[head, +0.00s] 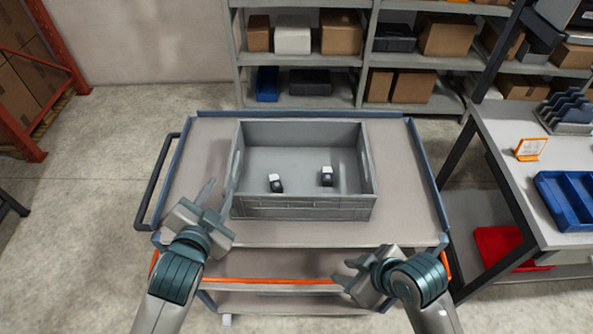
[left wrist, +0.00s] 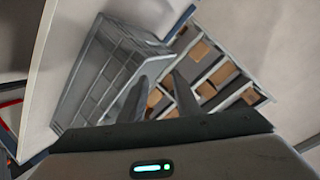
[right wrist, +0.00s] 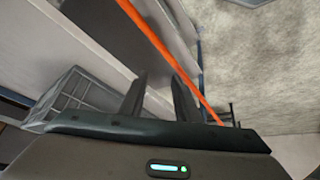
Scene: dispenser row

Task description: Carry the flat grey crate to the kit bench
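The flat grey crate (head: 305,207) sits on the top of a grey cart (head: 400,170), with an open slot in each end wall. Two small black-and-white items (head: 276,183) (head: 327,176) stand inside it. My left gripper (head: 219,195) is open and empty beside the crate's left front corner; I cannot tell whether a finger touches it. The crate's wall also shows in the left wrist view (left wrist: 105,80). My right gripper (head: 342,270) is open and empty in front of the cart's front edge, apart from the crate. The crate shows partly in the right wrist view (right wrist: 75,95).
A bench (head: 510,125) stands at the right, holding a blue tray (head: 565,205), an orange-framed sign (head: 530,149) and a grey rack (head: 567,112). A red bin (head: 500,248) lies beneath it. Shelving (head: 300,100) with boxes stands behind the cart. Open floor (head: 70,230) lies left.

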